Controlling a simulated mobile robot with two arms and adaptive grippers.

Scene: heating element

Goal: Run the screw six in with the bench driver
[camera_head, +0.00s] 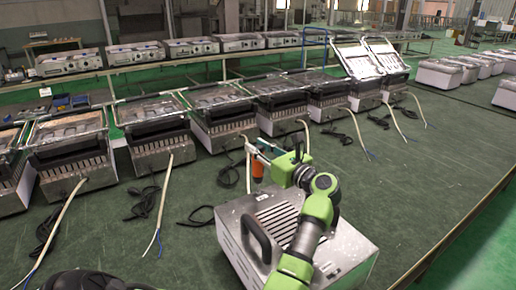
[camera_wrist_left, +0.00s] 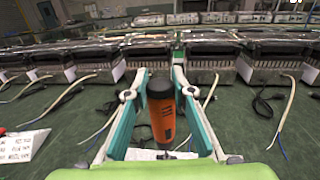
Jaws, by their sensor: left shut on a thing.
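My left gripper (camera_head: 262,160) is shut on the orange and black bench driver (camera_head: 258,172). In the left wrist view the driver (camera_wrist_left: 161,112) is upright between the two teal fingers (camera_wrist_left: 160,105), its thin bit pointing down. The bit's tip is partly hidden by my gripper's green body. In the head view, gripper and driver are just beyond the metal housing (camera_head: 345,250) with its black handle (camera_head: 255,238). I cannot make out screw six or whether the bit touches anything. My right gripper is not in view.
A row of similar metal units (camera_head: 152,118) with pale cables stands behind on the green bench (camera_head: 420,165). Loose black cords (camera_head: 143,203) lie in front of them. A white printed sheet (camera_wrist_left: 22,146) lies at left in the wrist view.

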